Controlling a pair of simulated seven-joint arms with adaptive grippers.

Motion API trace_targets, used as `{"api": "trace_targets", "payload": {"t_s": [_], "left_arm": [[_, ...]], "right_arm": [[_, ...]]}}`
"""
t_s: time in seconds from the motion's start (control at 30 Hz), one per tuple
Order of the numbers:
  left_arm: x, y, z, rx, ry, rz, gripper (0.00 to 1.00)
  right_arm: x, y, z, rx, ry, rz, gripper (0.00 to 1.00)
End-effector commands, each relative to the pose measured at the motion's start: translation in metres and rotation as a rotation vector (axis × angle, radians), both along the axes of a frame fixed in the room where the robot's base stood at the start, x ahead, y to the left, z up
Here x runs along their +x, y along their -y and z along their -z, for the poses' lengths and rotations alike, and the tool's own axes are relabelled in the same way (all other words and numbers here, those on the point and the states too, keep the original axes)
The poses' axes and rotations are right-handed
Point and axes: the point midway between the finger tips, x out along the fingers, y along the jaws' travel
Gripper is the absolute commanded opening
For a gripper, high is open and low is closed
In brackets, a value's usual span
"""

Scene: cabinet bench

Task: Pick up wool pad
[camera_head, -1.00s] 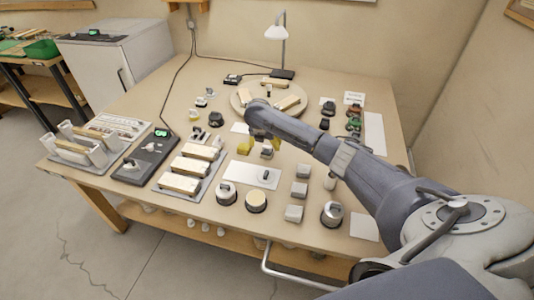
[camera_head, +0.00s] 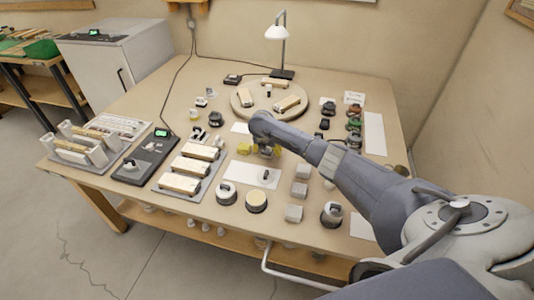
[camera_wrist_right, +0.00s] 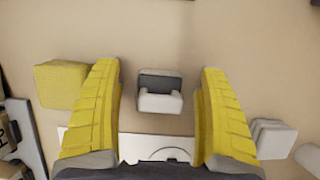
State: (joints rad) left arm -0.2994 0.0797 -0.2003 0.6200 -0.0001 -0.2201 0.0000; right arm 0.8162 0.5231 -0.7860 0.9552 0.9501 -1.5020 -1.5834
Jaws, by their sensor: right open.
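My right gripper (camera_head: 265,152) is low over the middle of the bench, its two yellow fingers apart. The right wrist view shows the open fingers (camera_wrist_right: 160,70) on either side of a small grey-and-white block (camera_wrist_right: 160,92), with a gap on each side. This block has a dark grey recessed top and a pale front; I cannot tell for sure whether it is the wool pad. A plain yellow block (camera_wrist_right: 61,84) lies just outside the left finger; it also shows in the head view (camera_head: 243,148). My left gripper is not in view.
A white plate (camera_head: 246,177) lies in front of the gripper. Pale grey blocks (camera_head: 299,189) stand to its right and round-based pieces (camera_head: 256,201) in front. A round board (camera_head: 245,108) and lamp (camera_head: 281,45) are behind. A tray of wooden-topped blocks (camera_head: 163,190) is at left.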

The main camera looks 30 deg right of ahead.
Motion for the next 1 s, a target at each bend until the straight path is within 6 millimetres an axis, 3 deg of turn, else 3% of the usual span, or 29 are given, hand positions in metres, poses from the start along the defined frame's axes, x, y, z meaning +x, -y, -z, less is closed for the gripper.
{"api": "trace_targets", "payload": {"t_s": [0.3,0.77,1.0], "left_arm": [[-0.0004,0.0,0.0001,0.0,-0.001,0.0,0.52],[-0.0007,-0.0001,0.0001,0.0,-0.001,0.0,0.52],[-0.0007,-0.0001,0.0,0.0,-0.001,0.0,0.52]], "right_arm": [[0.0004,0.0006,0.0018,0.0,0.0,0.0,0.77],[0.0002,0.0008,0.0019,-0.001,-0.001,0.0,0.24],[0.0001,0.0008,0.0021,-0.001,-0.001,0.0,0.19]]}}
